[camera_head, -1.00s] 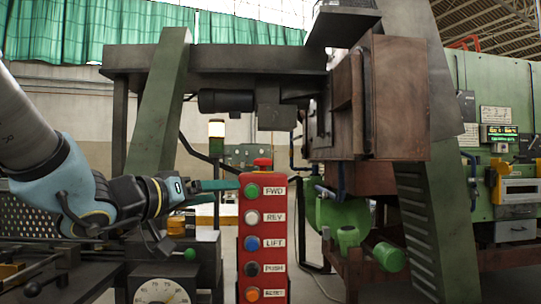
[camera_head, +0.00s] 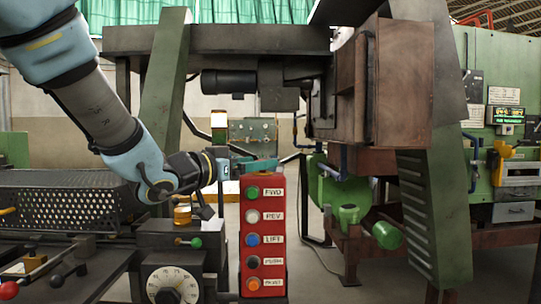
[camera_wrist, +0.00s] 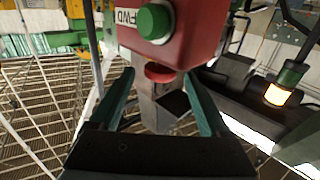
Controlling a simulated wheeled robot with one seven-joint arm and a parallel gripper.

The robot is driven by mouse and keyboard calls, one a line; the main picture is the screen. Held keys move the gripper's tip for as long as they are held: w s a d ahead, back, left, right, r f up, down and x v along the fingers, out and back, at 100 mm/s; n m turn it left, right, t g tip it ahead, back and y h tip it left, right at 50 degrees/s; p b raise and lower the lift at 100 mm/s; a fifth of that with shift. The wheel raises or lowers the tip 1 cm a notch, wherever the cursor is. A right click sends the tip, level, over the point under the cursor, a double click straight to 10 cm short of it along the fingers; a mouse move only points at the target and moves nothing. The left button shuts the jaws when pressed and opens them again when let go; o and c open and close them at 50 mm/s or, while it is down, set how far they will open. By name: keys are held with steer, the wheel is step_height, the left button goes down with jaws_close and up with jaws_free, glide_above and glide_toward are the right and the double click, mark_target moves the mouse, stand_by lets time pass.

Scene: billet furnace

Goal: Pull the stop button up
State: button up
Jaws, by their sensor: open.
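The red stop button (camera_wrist: 160,73) sits on the end of the red control box (camera_wrist: 188,35) in the wrist view. My gripper (camera_wrist: 158,76) is open, with one teal finger on each side of the button. A gap shows between the button and each finger. In the head view the control box (camera_head: 263,222) stands upright, and my gripper (camera_head: 262,163) is level with its top from the left. The fingers hide the button there.
The box front carries a column of buttons, with green FWD (camera_head: 253,193) at the top. A dial unit (camera_head: 172,284) and a perforated guard (camera_head: 65,200) stand left. The brown furnace housing (camera_head: 404,85) and green cylinders (camera_head: 388,235) are right.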

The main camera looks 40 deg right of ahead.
steer(key=d, duration=0.2)
steer(key=d+p, duration=0.1)
steer(key=d, duration=0.2)
steer(key=shift+w+d+p, duration=0.3)
steer(key=shift+d, duration=0.05)
steer(key=shift+c, duration=0.4)
jaws_close()
stand_by(0.7)
